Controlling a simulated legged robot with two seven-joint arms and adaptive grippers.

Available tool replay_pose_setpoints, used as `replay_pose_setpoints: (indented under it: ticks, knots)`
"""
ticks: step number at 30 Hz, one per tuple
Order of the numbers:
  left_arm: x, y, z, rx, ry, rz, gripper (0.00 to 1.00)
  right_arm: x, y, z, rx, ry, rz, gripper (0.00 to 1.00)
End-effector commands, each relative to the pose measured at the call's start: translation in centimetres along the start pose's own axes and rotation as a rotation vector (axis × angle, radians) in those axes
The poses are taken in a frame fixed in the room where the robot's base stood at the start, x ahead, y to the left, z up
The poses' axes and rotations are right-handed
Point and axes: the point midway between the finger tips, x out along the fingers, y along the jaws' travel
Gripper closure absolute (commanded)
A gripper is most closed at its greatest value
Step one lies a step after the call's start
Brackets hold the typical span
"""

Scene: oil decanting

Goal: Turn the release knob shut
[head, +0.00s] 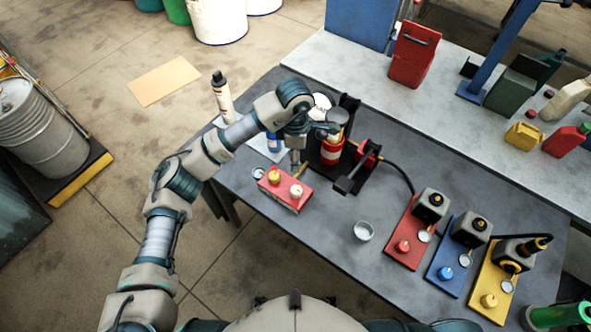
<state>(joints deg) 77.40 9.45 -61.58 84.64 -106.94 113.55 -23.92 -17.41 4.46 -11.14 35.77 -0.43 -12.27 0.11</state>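A red box (285,192) with a yellow knob (274,177) and a pale knob (296,191) on top sits near the left part of the dark table. Three pump stations have a red knob (402,246), a blue knob (445,273) and a yellow knob (489,300). I cannot tell which knob is the release knob. My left gripper (296,162) hangs just above and behind the red box, beside a red-and-yellow canister (331,150) in a black stand. Its fingertips are small and partly hidden, so its opening is unclear. My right gripper is out of view.
A metal cup (363,231) stands in the middle of the table (320,240). A white bottle (222,95) stands at the back left. A black hose (402,176) runs from the stand to the red station.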

Motion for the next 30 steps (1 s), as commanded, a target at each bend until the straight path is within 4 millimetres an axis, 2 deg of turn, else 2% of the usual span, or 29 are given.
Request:
replay_pose_setpoints:
  ticks: [5,15,21,25,30]
  knots:
    - [1.7,-0.2,-0.1,0.001,0.013,0.001,0.34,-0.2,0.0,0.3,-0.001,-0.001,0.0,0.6]
    - [10.0,0.2,-0.2,-0.001,0.009,-0.009,0.34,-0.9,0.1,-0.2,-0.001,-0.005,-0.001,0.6]
    - [14.1,0.1,-0.3,0.0,0.007,-0.004,0.34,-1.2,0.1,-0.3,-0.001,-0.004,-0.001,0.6]
    - [16.0,0.1,-0.2,0.0,0.007,-0.004,0.34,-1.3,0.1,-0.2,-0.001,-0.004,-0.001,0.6]
    - [17.2,0.3,-0.2,0.001,0.008,-0.002,0.34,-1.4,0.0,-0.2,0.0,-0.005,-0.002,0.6]
